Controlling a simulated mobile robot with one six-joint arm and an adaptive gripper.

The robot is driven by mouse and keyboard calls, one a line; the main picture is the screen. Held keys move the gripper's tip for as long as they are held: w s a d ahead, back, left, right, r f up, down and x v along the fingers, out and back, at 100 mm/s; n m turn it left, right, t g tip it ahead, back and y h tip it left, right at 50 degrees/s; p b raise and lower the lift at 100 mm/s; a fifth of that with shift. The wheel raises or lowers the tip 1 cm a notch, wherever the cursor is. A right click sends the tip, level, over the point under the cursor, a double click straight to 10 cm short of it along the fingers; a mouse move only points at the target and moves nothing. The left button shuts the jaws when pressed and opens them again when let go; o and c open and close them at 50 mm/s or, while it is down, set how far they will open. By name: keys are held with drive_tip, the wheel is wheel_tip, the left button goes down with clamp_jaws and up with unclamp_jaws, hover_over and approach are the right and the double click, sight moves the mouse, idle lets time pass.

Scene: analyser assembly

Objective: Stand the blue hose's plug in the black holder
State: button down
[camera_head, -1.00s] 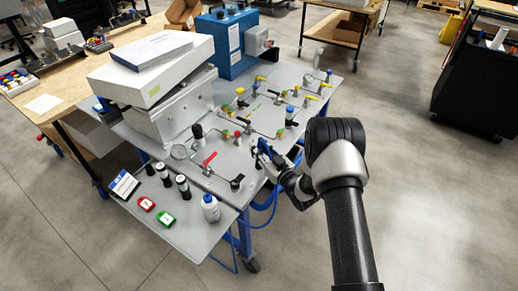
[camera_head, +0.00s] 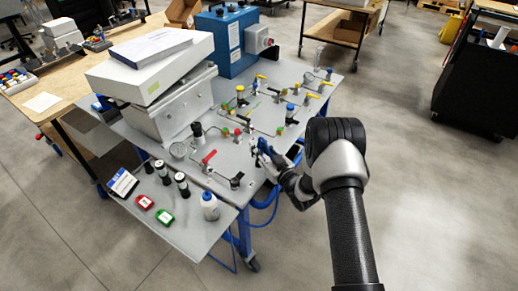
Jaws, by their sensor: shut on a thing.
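My gripper (camera_head: 263,156) is over the right front part of the grey panel table (camera_head: 232,195), low and close to the panel. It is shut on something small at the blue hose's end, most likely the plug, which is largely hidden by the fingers. The blue hose (camera_head: 270,202) hangs in a loop below the gripper, past the table's edge. Small dark parts sit right by the fingertips; the black holder cannot be told apart there for certain. Whether the plug touches the holder cannot be told.
Open floor lies to the right.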

drive_tip(key=shift+f+b, duration=0.35)
drive_tip(key=shift+b, duration=0.05)
idle(0.6)
drive_tip(key=c, duration=1.3)
unclamp_jaws()
